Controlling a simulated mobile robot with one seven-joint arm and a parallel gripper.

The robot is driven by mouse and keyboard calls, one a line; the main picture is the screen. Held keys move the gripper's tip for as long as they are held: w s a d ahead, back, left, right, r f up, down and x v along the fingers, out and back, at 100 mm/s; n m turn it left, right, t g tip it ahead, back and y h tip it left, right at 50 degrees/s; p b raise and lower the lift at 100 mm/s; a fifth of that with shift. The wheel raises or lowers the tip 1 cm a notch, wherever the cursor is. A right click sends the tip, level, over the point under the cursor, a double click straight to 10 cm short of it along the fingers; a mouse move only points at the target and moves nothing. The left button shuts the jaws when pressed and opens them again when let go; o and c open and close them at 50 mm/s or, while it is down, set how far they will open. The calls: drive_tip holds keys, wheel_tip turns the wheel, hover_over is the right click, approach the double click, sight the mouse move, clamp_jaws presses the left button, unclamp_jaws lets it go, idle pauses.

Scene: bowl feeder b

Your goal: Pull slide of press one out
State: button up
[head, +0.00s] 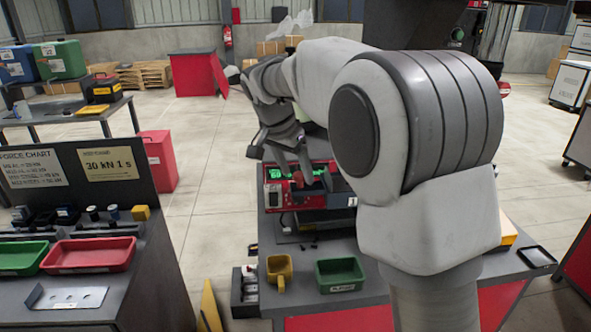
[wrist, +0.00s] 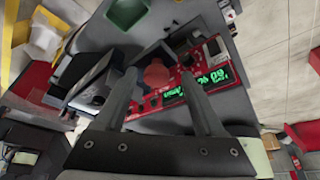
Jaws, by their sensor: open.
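A red press with green lit displays (head: 319,197) stands on the workbench below my arm. It also shows in the wrist view, where its red panel and green display (wrist: 205,84) lie beyond my fingers. A round red knob (wrist: 157,73) shows between the two fingers, and I cannot tell how far it is from them. My gripper (head: 290,174) is open above the press, and its spread fingers also show in the wrist view (wrist: 160,78). I cannot clearly make out the slide; dark and grey press parts (wrist: 88,76) lie left of the fingers.
A yellow cup (head: 279,270) and a green bin (head: 341,275) stand at the front of the bench. A flat black tray (head: 537,257) lies at its right. A side table with a red tray (head: 88,256) and signs stands at left, across a floor gap.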

drive_tip(key=p+v, duration=0.2)
drive_tip(key=v, duration=1.5)
drive_tip(key=shift+r+p, duration=0.15)
drive_tip(key=shift+p, duration=0.2)
drive_tip(key=shift+s+a, duration=0.1)
drive_tip(key=shift+s, duration=0.05)
drive_tip(key=s+d+f+n+t+y, duration=0.1)
drive_tip(key=s+d+f+n, duration=0.1)
drive_tip(key=s+d, duration=0.4)
drive_tip(key=s+d+f+n+y, duration=0.1)
drive_tip(key=s+d+n, duration=0.2)
drive_tip(key=s, duration=0.5)
drive_tip(key=s+d+f+n+t+y, duration=0.1)
drive_tip(key=s+d+f+n, duration=0.2)
drive_tip(key=s+f, duration=0.8)
drive_tip(key=shift+s+d+n, duration=0.3)
drive_tip(key=shift+s+d, duration=0.05)
drive_tip(key=shift+s, duration=0.65)
